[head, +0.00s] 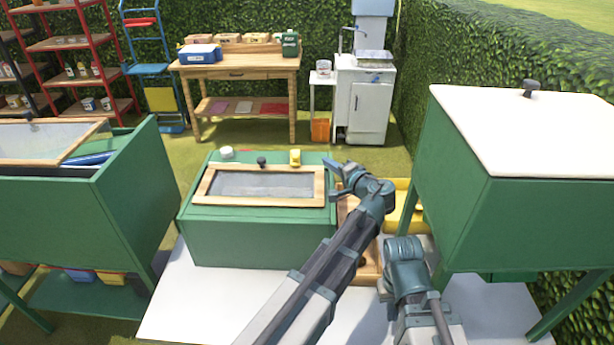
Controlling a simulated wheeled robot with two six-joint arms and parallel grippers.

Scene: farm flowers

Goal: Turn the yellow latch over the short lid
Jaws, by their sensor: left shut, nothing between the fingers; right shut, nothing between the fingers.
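The yellow latch (295,157) sits on the green box top, just beyond the far edge of the short lid and right of its dark knob (262,161). It appears to be clear of the lid frame. The short lid (208,186) has a wooden frame and a glass pane, and lies flat on the green box (250,240). My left gripper (333,165) is shut and empty, right of the latch and apart from it, near the lid's far right corner. My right arm is at the lower right; its fingers are hidden behind its wrist.
A white round piece (227,153) sits on the box top left of the knob. A wooden tray and yellow container (402,205) are partly hidden behind my arms. Green boxes stand at left (140,190) and right (530,230), the right one with a white lid (560,130).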

